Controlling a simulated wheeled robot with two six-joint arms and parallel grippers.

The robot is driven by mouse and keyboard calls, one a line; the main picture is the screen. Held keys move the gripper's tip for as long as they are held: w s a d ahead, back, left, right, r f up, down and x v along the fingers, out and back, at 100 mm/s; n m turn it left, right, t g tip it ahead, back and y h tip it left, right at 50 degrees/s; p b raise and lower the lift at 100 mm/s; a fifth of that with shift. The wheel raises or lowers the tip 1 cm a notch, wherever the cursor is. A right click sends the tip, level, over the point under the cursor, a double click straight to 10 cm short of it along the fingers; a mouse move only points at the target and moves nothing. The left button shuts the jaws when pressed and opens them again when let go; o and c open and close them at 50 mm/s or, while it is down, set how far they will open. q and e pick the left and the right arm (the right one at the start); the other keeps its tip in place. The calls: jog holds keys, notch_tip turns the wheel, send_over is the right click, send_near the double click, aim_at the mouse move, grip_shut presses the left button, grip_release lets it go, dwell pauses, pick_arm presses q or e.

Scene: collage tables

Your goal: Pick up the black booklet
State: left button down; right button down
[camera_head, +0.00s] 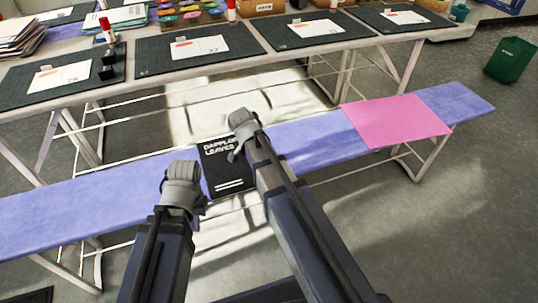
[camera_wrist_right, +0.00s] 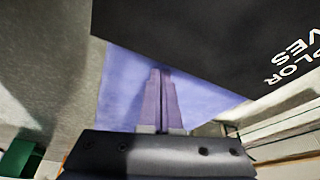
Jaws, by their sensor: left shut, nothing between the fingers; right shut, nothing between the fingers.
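The black booklet (camera_head: 226,172) lies on the blue-topped bench (camera_head: 300,138), with white title lettering partly hidden by my right gripper. In the right wrist view the booklet (camera_wrist_right: 200,35) is a dark slab across the top, with part of its lettering at the right. My left gripper (camera_head: 183,168) is shut and empty, just left of the booklet. My right gripper (camera_head: 241,118) is shut and empty, over the booklet's upper right corner in the head view. Its two fingers (camera_wrist_right: 160,100) are together in the wrist view. I cannot tell whether either gripper touches the booklet.
A pink sheet (camera_head: 397,122) lies on the bench to the right. Behind the bench stand long tables with dark mats (camera_head: 200,48), papers and glue sticks. A green bin (camera_head: 510,60) stands at the far right. The bench left of my grippers is clear.

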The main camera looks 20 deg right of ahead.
aim_at(251, 172)
jog(key=shift+a, duration=0.15)
jog(key=a, duration=0.1)
jog(key=s+a, duration=0.1)
jog(key=a, duration=0.1)
jog(key=s+a, duration=0.1)
jog(key=a, duration=0.1)
jog(key=shift+s, duration=0.15)
dwell(0.4)
